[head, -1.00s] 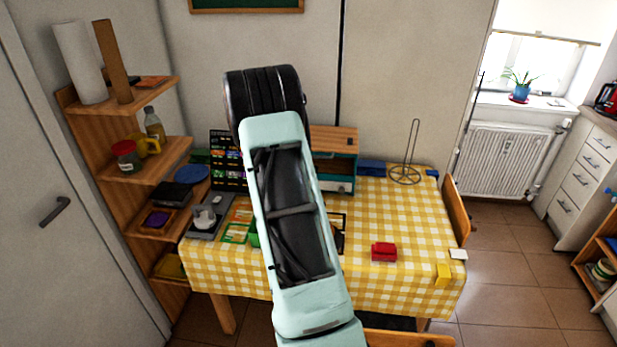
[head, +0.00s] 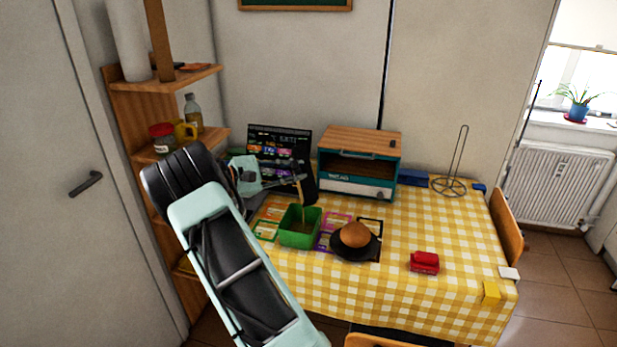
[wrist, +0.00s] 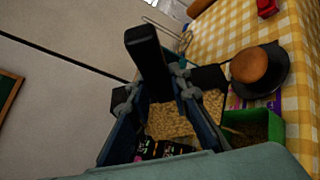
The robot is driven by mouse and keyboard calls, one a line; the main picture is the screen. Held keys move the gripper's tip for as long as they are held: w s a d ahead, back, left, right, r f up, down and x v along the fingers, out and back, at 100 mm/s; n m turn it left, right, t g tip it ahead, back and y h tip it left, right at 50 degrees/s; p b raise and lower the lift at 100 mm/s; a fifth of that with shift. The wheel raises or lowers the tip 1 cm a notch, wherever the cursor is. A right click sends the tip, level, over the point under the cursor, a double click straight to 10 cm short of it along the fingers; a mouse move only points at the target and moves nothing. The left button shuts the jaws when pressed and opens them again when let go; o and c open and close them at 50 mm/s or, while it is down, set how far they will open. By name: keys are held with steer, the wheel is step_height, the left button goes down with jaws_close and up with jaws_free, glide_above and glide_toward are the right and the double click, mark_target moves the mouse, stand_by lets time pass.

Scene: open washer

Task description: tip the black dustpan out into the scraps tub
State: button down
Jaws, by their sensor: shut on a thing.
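My gripper (head: 296,174) is shut on the black dustpan, whose dark handle (wrist: 147,55) stands between the fingers in the wrist view. In the head view the pan is hard to make out against the dark board. The green scraps tub (head: 299,236) stands on the table just below my gripper, with brownish stuff inside; it also shows in the wrist view (wrist: 262,122). A thin tan streak (head: 302,197) runs from by my gripper down to the tub. In the wrist view I cannot tell whether the tan speckled patch is in the pan or behind it.
A dark plate with a round brown bun (head: 355,234) sits right of the tub. A teal oven with a wooden top (head: 361,139) and a dark label board (head: 277,140) stand behind. A red object (head: 424,262) lies farther right on the checked cloth. Wooden shelves stand left.

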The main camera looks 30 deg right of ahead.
steer(key=w+a+f+n+h+b, duration=0.2)
steer(key=a+h+b, duration=0.4)
steer(key=a+b, duration=0.3)
steer(key=shift+w+f+h+b, duration=0.4)
steer(key=shift+w+f+b, duration=0.25)
steer(key=shift+f, duration=0.75)
